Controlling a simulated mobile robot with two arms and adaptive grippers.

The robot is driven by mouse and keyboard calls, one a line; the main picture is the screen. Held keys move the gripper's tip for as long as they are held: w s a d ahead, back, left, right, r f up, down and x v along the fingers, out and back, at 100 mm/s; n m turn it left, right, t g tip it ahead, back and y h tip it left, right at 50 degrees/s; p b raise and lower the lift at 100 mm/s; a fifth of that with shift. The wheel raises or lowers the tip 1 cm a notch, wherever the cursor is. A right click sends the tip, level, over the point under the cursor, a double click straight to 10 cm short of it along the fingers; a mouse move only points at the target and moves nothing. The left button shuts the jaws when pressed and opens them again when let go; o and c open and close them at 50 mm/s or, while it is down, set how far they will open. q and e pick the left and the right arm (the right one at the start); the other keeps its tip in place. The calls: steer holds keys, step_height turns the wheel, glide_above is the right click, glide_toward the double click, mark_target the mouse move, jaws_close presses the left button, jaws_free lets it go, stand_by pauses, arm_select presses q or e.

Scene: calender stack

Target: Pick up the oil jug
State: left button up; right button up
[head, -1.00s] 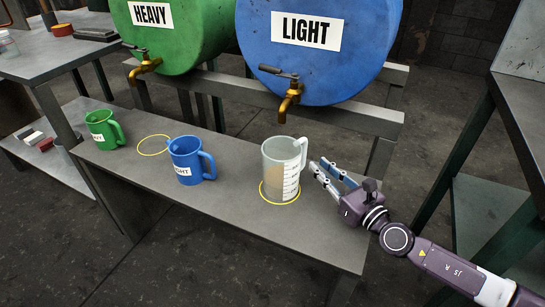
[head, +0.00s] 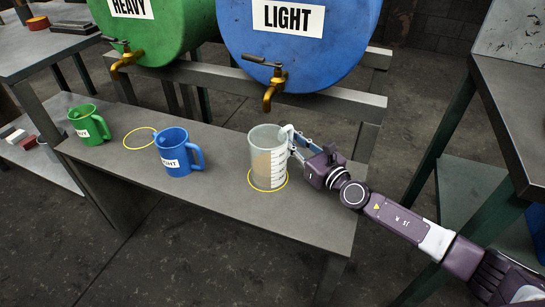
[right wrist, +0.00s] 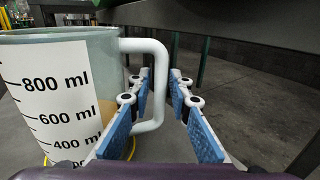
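The oil jug (head: 267,158) is a translucent measuring jug with a printed scale and tan liquid inside. It stands upright within a yellow ring on the bench, its handle toward the right. My right gripper (head: 292,142) is at the handle. In the right wrist view, the blue-padded fingers of the right gripper (right wrist: 160,85) are open on either side of the white handle (right wrist: 154,90), with a gap visible on the right side. Contact on the left side is hard to tell. My left gripper is not in view.
A blue jug (head: 176,150) and a green jug (head: 86,123) stand on the bench (head: 215,198) to the left, with an empty yellow ring (head: 140,138) between them. Behind are a LIGHT blue drum (head: 300,60) and a HEAVY green drum (head: 165,35) with brass taps.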

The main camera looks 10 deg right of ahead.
steer(key=shift+c, duration=0.2)
jaws_close()
steer(key=shift+r, duration=0.25)
